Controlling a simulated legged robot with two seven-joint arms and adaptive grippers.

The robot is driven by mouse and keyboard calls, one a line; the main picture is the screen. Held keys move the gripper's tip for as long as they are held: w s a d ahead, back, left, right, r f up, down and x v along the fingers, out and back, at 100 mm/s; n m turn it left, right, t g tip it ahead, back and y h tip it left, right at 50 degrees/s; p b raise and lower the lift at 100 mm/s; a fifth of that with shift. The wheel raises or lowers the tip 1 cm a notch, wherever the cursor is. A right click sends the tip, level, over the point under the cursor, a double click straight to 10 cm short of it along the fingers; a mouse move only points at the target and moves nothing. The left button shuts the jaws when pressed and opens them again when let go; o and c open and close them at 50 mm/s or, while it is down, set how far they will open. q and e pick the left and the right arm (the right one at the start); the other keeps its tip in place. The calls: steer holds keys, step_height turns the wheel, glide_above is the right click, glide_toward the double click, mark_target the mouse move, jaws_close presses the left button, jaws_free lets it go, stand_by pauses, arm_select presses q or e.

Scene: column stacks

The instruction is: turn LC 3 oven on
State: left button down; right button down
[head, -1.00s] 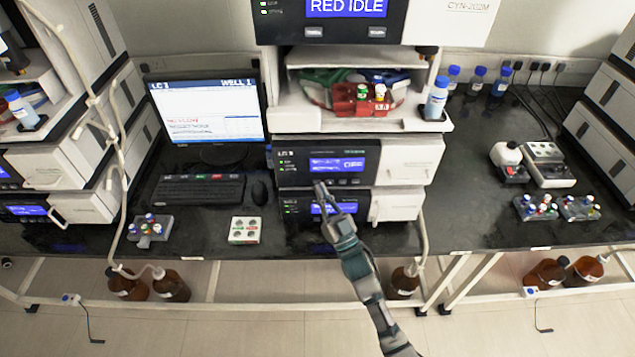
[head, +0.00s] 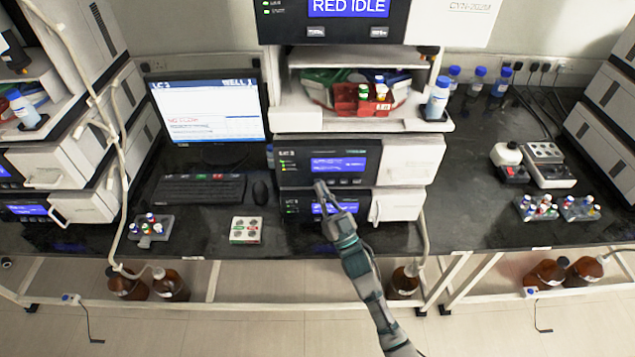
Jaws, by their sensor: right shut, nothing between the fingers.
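The column stack stands in the middle of the bench. Its upper module (head: 403,160) has a dark front panel with a lit blue display (head: 338,164) and small green lights at the left. Its label looks like LC 3 but is too small to read surely. A lower module (head: 396,204) sits below, with its own blue display (head: 322,208), partly hidden by my gripper. My right gripper (head: 320,187) is shut and empty. Its fingertips are in front of the panels near the seam between the two modules; I cannot tell whether they touch. My left gripper is not in view.
A top unit (head: 410,22) reads RED IDLE. A shelf below it holds a red vial rack (head: 362,100) and a blue-capped bottle (head: 437,98). A monitor (head: 208,108), keyboard (head: 198,190) and mouse (head: 260,191) stand left. Vial trays (head: 245,230) lie on the bench. Brown bottles (head: 404,280) are below.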

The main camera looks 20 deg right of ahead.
steer(key=shift+s+a, duration=0.1)
steer(key=shift+s+a+p, duration=0.4)
steer(key=shift+s, duration=0.2)
steer(key=s+p, duration=0.1)
steer(key=s, duration=0.1)
steer(key=s+a+p, duration=0.1)
steer(key=s, duration=0.1)
steer(key=shift+s+a, duration=0.2)
steer(key=shift+s, duration=0.2)
steer(key=shift+f, duration=0.1)
stand_by(0.6)
